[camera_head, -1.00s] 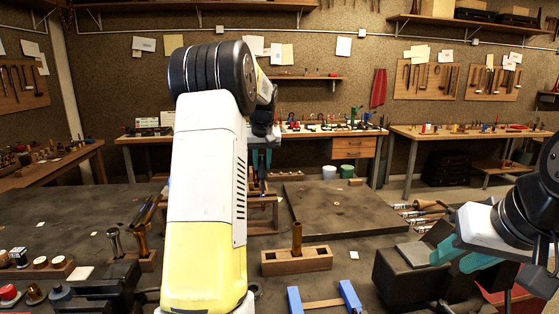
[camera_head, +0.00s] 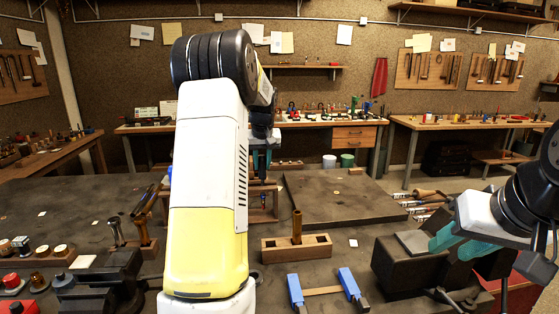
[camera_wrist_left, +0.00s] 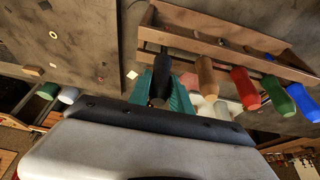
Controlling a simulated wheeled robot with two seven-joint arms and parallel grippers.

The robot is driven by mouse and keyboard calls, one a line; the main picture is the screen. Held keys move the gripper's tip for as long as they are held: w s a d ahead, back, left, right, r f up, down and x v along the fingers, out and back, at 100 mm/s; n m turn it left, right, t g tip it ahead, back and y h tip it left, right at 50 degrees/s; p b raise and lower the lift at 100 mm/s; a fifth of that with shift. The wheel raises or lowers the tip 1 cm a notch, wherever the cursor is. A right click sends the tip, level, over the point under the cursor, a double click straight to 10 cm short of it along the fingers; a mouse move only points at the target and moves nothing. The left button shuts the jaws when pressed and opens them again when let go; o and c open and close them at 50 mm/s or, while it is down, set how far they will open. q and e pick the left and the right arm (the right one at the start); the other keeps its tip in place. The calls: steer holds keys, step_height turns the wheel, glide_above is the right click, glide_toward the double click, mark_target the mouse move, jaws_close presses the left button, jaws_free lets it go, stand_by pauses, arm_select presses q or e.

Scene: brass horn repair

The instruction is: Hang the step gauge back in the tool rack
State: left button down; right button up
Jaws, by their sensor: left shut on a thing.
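My left gripper (camera_wrist_left: 163,92) is shut on a black-handled tool (camera_wrist_left: 161,76), which I take to be the step gauge. The wrist view shows its dark handle between the teal fingers; its far end is hard to make out. The wooden tool rack (camera_wrist_left: 215,46) lies just beyond, with the black handle at its near left end, in line with the other handles. I cannot tell whether the tool touches the rack. In the head view, my left gripper (camera_head: 262,158) is partly hidden behind my arm. My right gripper (camera_head: 455,244) is open and empty at the right.
Tan (camera_wrist_left: 206,76), red (camera_wrist_left: 245,88), green (camera_wrist_left: 274,94) and blue (camera_wrist_left: 303,98) handles line the rack's near side. A wooden block with a brass post (camera_head: 297,227), blue-ended supports (camera_head: 349,283) and a dark vise (camera_head: 97,283) stand nearer. A dark board (camera_head: 342,200) lies right of the rack.

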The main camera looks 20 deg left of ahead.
arm_select(q)
steer(key=shift+f, duration=1.15)
steer(key=c, duration=1.1)
jaws_free()
steer(key=shift+v, duration=3.9)
